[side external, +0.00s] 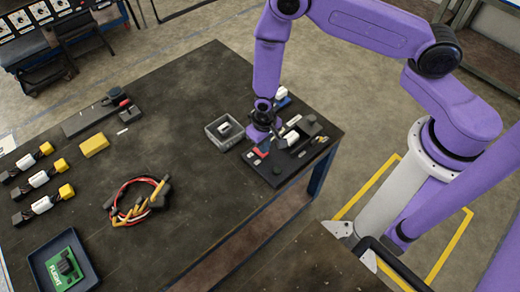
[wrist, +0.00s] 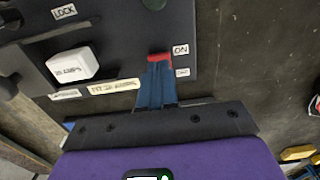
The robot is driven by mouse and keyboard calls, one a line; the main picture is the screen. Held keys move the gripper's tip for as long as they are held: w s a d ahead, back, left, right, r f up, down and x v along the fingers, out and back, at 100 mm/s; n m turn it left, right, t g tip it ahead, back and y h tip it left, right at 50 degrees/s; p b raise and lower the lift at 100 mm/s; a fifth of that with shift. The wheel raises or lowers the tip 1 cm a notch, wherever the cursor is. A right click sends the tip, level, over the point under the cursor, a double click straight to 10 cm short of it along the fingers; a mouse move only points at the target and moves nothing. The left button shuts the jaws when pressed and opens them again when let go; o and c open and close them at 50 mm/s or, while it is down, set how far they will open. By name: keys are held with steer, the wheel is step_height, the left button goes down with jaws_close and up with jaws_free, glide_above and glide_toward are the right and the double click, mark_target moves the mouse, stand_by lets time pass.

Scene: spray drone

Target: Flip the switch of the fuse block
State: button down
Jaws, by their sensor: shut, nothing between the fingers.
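The fuse block (side external: 296,163) is a dark panel near the right end of the table. It fills the upper left of the wrist view (wrist: 115,62), with a white "AMPS" fuse (wrist: 72,65), a "LOCK" label (wrist: 64,11) and part of a green round piece (wrist: 152,3). A red switch (wrist: 159,57) sits beside the "ON" label (wrist: 181,49); a second label below is hard to read. My gripper (wrist: 157,72) is shut and empty, its blue fingertips right at the red switch and partly covering it. I cannot tell whether they touch. My gripper (side external: 266,137) also shows over the block.
A grey open bin (side external: 224,131) stands just left of the block. A dark device (side external: 92,118), a yellow box (side external: 95,145), a cable bundle (side external: 140,200), several yellow-ended connectors (side external: 40,179) and a blue tray (side external: 39,265) holding a green board lie farther left. The table's middle is clear.

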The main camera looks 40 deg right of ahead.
steer(key=shift+f, duration=0.9)
stand_by(0.5)
steer(key=shift+r, duration=3.5)
steer(key=s+r+n, duration=0.3)
steer(key=s+r, duration=0.1)
steer(key=r, duration=0.5)
steer(key=s+r+n, duration=0.3)
steer(key=s+r, duration=0.1)
steer(key=r, duration=0.5)
steer(key=s+d+r+n, duration=0.6)
steer(key=s+d+r, duration=0.4)
steer(key=s, duration=0.4)
steer(key=shift+d+r+n, duration=0.3)
steer(key=shift+d+r, duration=0.05)
steer(key=shift+r, duration=0.45)
